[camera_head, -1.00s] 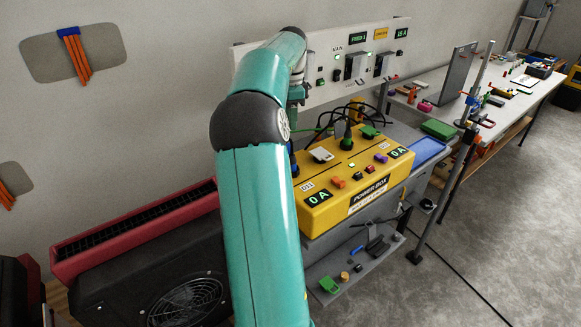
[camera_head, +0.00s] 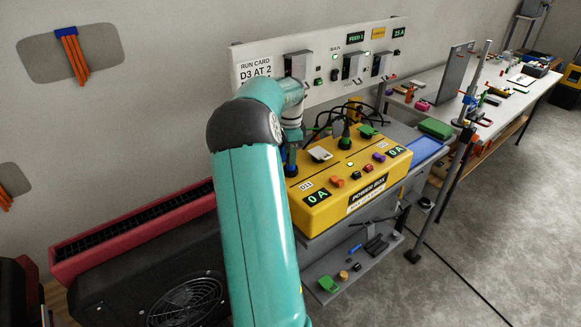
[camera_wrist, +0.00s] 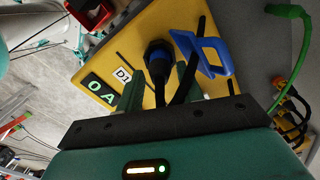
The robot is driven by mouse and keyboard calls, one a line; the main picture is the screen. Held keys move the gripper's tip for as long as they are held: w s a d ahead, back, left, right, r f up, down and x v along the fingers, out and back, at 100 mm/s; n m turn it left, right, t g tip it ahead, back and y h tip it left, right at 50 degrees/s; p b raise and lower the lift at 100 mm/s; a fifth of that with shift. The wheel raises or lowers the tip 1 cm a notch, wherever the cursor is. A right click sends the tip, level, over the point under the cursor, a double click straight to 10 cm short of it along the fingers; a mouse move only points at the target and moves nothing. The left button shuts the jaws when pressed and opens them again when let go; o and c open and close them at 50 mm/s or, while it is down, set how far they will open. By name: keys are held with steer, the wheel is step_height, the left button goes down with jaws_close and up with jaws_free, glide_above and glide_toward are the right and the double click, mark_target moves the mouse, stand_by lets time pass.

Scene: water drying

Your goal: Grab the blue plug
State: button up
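The fingers look open, with narrow gaps beside the plug; contact is not clear. A blue open-framed piece (camera_wrist: 214,55) stands right of the plug, with a black cable passing it. My arm hides part of the box's left end in the head view.
A switch panel (camera_head: 322,90) reading "D3 AT 2" is behind. A green cable (camera_wrist: 300,60) lies right in the wrist view. A lower shelf (camera_head: 345,270) holds small parts.

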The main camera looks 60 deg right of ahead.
steer(key=shift+f, duration=0.5)
steer(key=shift+c, duration=0.5)
steer(key=c, duration=0.7)
steer(key=shift+r, duration=0.15)
